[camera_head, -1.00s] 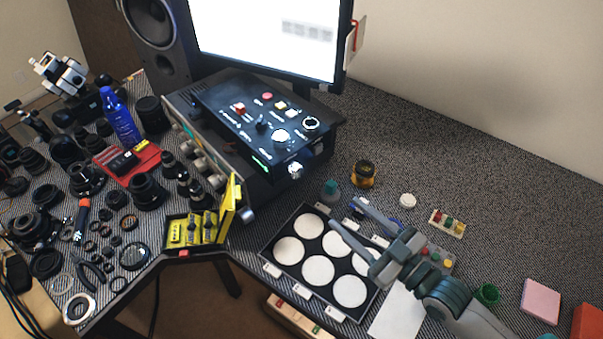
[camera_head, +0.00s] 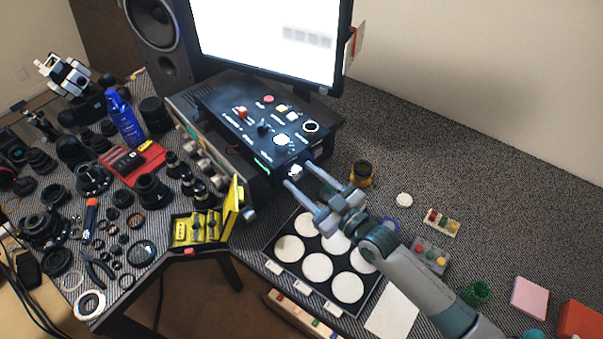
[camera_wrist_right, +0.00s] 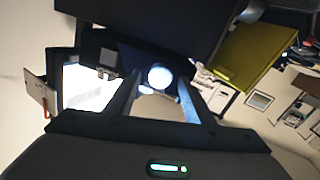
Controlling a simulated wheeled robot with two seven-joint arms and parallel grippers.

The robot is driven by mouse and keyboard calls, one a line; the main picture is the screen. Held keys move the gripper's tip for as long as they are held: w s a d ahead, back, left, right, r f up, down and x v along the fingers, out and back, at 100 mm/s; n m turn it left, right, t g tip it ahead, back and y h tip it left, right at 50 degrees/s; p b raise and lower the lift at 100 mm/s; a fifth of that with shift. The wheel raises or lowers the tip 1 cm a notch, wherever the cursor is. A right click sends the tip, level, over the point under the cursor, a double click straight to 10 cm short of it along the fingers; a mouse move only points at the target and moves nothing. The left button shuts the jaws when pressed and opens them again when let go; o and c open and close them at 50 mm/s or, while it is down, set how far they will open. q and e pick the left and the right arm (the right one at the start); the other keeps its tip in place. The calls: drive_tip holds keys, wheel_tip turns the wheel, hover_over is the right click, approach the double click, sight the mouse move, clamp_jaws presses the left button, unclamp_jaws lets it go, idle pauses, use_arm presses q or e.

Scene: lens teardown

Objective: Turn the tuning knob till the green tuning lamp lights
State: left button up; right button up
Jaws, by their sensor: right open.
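The black control box (camera_head: 262,115) stands below the monitor, with switches, buttons and a white dial on its sloped top. A pale round knob (camera_head: 295,171) sticks out of its front face; it also shows in the wrist view (camera_wrist_right: 159,76). I cannot tell for certain that it is the tuning knob. A small green glowing strip (camera_head: 262,163) is on the front face left of the knob; I cannot make out a separate tuning lamp. My right gripper (camera_head: 297,174) is open, its fingers on either side of the knob. Contact cannot be told. My left gripper is out of view.
A black tray (camera_head: 270,250) with white discs lies below my right gripper. A yellow case (camera_head: 232,205) stands open left of it. A yellow-and-black jar (camera_head: 361,173) stands close right of the fingers. Lenses crowd the left side. The table's back right is clear.

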drive_tip(key=shift+w+a, duration=0.35)
drive_tip(key=shift+w, duration=0.1)
drive_tip(key=shift+c, duration=0.6)
drive_tip(key=c, duration=0.9)
drive_tip(key=shift+m, duration=2.9)
